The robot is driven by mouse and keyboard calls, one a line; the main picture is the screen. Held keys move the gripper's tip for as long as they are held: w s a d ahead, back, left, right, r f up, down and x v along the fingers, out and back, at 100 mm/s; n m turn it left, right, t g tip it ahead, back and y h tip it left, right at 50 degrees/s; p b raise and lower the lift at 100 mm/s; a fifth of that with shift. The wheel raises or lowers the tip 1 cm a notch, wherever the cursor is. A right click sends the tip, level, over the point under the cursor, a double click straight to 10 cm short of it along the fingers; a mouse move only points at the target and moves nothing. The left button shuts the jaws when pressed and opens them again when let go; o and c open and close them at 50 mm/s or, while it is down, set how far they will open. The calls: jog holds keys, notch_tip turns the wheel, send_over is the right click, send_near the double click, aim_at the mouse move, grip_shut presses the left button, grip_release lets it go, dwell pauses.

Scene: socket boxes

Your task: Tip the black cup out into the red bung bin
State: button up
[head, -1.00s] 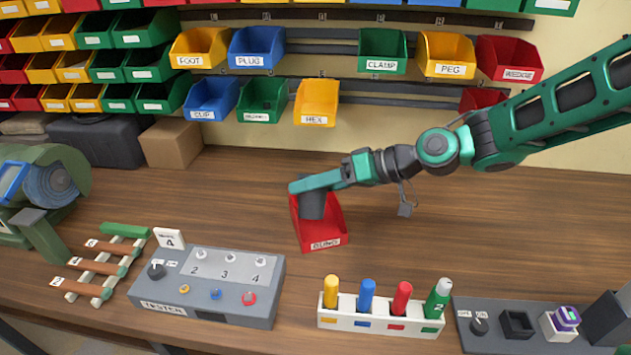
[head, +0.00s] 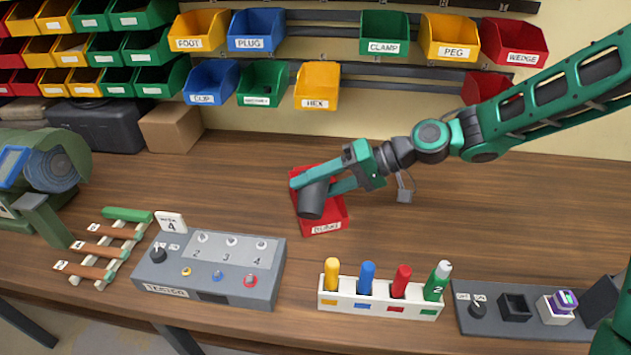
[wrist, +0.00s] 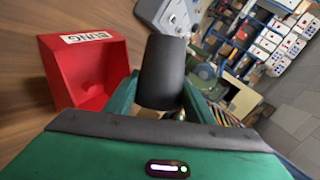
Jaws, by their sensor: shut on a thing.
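The black cup (head: 313,200) is in my gripper (head: 314,187), whose two green fingers close on its sides. In the head view the cup is tilted over the red bung bin (head: 337,218) and covers part of it. In the wrist view the cup (wrist: 162,72) stands between the fingers, just right of the bin (wrist: 118,62). The cup's contents are hidden.
A grey tester box (head: 210,270) is front left of the bin. A white rack (head: 380,305) with several coloured pegs is front right. Labelled bins, such as the yellow hex bin (head: 316,88), hang behind. Bare bench lies to the bin's right.

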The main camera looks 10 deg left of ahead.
jog(key=m+g, duration=0.1)
jog(key=w+m+g, duration=0.1)
jog(key=m+g, duration=0.1)
jog(key=shift+w+r+m+y, duration=0.15)
jog(key=shift+r+m+y, duration=0.15)
jog(key=shift+m, duration=0.1)
jog(key=shift+w+m+g, duration=0.3)
jog(key=shift+m+g, duration=0.2)
jog(key=shift+m, duration=0.1)
jog(key=shift+w+m+g+y, duration=0.5)
jog(key=shift+m+g, duration=0.1)
jog(key=shift+m, duration=0.4)
jog(key=shift+w+a+r+m+g+y, duration=0.1)
jog(key=shift+w+m+g+y, duration=0.35)
jog(key=shift+m, duration=0.5)
jog(key=shift+w+a+r+m+g+y, duration=0.1)
jog(key=shift+w+m+g+y, duration=0.15)
jog(key=shift+w+m+g, duration=0.5)
jog(key=shift+s+t, duration=0.15)
jog(key=shift+t, duration=0.25)
